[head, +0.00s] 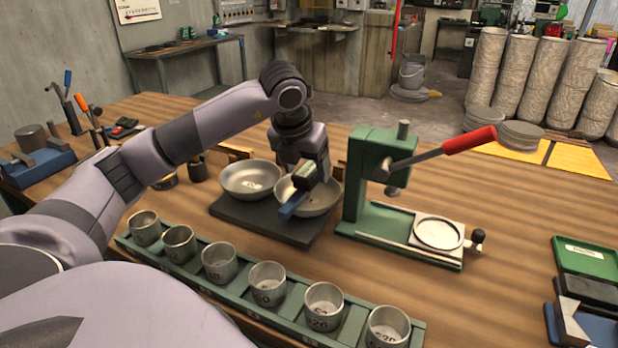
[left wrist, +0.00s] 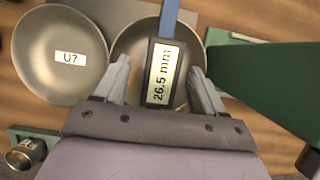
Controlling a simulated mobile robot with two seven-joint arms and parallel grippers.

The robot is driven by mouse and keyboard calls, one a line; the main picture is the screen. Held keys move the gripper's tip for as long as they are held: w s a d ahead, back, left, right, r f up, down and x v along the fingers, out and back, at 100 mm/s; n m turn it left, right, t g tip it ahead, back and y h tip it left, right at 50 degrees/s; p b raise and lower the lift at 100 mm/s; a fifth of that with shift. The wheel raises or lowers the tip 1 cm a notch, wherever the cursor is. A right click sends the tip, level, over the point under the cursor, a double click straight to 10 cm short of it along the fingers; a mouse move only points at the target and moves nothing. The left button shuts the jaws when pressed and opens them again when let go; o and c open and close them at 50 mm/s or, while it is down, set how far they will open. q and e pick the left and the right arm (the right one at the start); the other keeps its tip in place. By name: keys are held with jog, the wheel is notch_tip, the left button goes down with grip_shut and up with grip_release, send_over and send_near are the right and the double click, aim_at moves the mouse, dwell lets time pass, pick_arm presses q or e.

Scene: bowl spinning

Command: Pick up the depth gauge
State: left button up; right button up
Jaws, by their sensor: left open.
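The depth gauge (left wrist: 162,72) has a dark body, a display reading 26.5 mm and a blue strip. In the left wrist view it lies between the fingers of my left gripper (left wrist: 160,85), with a gap on each side. In the head view the gauge's blue end (head: 292,206) shows at the right-hand metal bowl (head: 322,200). My left gripper (head: 306,178) is open over that bowl and hides part of it. I cannot tell exactly what the gauge rests on. My right gripper is not in view.
A second bowl (head: 250,180), labelled U?, sits to the left on the dark mat (head: 272,226). A green press (head: 372,178) with a red handle stands close on the right. A green rack (head: 225,293) of several metal cups lies in front.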

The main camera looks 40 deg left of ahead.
pick_arm(q)
jog(key=x, duration=0.3)
jog(key=shift+d+f, duration=0.1)
jog(key=shift+f, duration=0.05)
jog(key=shift+w, duration=0.1)
grip_shut()
notch_tip(320, 180, up, 20)
jog(key=p, duration=0.2)
send_over(308, 168)
jog(key=f, duration=0.7)
jog(key=f+p, duration=0.1)
jog(key=f, duration=0.2)
jog(key=shift+w+f, duration=0.3)
jog(key=shift+f, duration=0.05)
notch_tip(308, 168, down, 7)
jog(key=b, duration=0.5)
jog(key=shift+r, duration=0.25)
jog(key=shift+f+b, duration=0.7)
jog(key=shift+f, duration=0.4)
